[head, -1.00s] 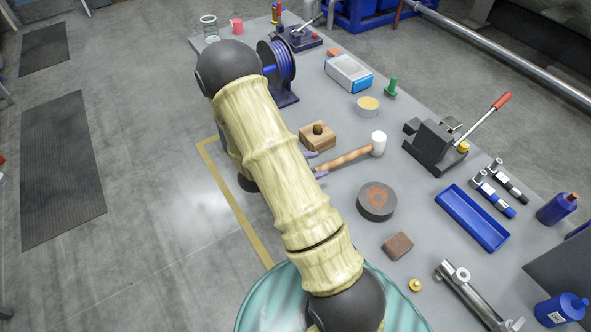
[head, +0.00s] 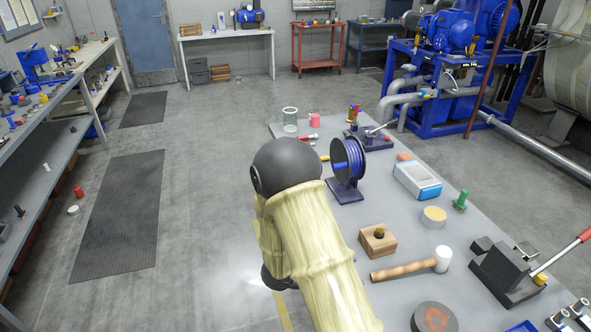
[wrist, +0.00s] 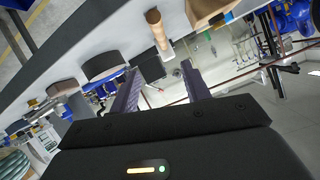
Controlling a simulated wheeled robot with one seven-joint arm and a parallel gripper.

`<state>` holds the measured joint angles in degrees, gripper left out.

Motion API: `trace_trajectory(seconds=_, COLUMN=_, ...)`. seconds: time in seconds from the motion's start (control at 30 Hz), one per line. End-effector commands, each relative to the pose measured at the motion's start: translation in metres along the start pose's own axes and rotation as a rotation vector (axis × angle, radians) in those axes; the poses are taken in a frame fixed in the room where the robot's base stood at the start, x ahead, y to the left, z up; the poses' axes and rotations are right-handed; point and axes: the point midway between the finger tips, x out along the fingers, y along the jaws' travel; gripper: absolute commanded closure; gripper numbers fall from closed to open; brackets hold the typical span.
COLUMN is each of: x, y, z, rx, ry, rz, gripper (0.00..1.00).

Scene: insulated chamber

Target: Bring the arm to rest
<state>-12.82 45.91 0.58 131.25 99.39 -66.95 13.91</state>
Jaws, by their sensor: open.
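My arm (head: 318,255), in a pale yellow sleeve with dark joints, reaches up along the left edge of the grey table (head: 400,268) in the head view. My gripper does not show in the head view. In the wrist view my gripper (wrist: 160,84) is open, its two dark purple fingers apart with nothing between them. A tan wooden handle (wrist: 158,32) shows beyond the fingertips, apart from them. The mallet (head: 405,268) with a white head lies on the table, right of my arm in the head view.
A blue cable spool (head: 350,165), a wooden block (head: 378,242), a dark round disc (head: 433,318) and a black lever press (head: 505,272) stand on the table near my arm. The floor (head: 205,215) left of the table is open, with dark mats (head: 115,215).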

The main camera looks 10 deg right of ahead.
Motion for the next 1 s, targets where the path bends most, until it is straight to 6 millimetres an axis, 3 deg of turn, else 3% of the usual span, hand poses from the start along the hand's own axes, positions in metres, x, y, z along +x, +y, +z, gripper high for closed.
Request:
trace_trajectory(seconds=0.13, x=-0.001, y=-0.007, z=0.002, rx=-0.006, ry=-0.045, rz=-0.027, gripper=0.53)
trace_trajectory(seconds=0.27, x=-0.008, y=-0.029, z=0.007, rx=-0.038, ry=-0.181, rz=-0.118, gripper=0.53)
trace_trajectory(seconds=0.43, x=-0.036, y=-0.064, z=0.015, rx=-0.154, ry=-0.436, rz=-0.310, gripper=0.53)
trace_trajectory(seconds=0.6, x=-0.077, y=-0.078, z=0.013, rx=-0.335, ry=-0.650, rz=-0.507, gripper=0.53)
trace_trajectory(seconds=0.77, x=-0.114, y=-0.068, z=0.003, rx=-0.560, ry=-0.799, rz=-0.674, gripper=0.53)
trace_trajectory(seconds=1.0, x=-0.148, y=-0.017, z=-0.027, rx=-0.980, ry=-0.914, rz=-0.851, gripper=0.53)
